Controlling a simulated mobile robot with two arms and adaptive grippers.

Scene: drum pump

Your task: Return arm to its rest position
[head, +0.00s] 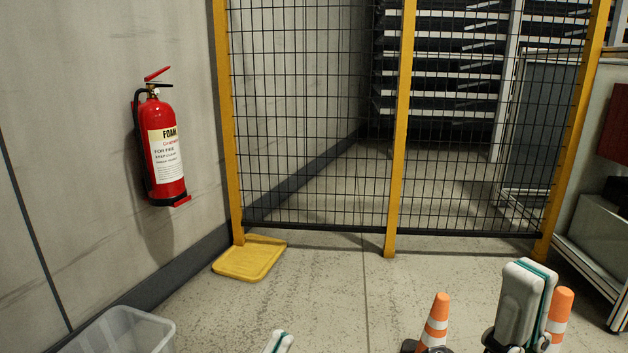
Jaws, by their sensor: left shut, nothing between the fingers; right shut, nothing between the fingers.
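My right gripper (535,270) stands at the lower right of the head view, with its fingers pointing up. Its two pale grey fingers are pressed together along their teal pads, with nothing between them. My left gripper (279,342) shows only as fingertips at the bottom edge, left of centre. Its fingertips are together and hold nothing that I can see. The rest of both arms is out of the picture. No drum or pump shows in this view.
Orange-and-white cones (437,318) stand beside and behind my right gripper. A clear plastic bin (120,330) is at the lower left. A yellow tray (248,259) lies by the yellow-posted mesh fence (398,130). A fire extinguisher (164,150) hangs on the wall. The middle floor is clear.

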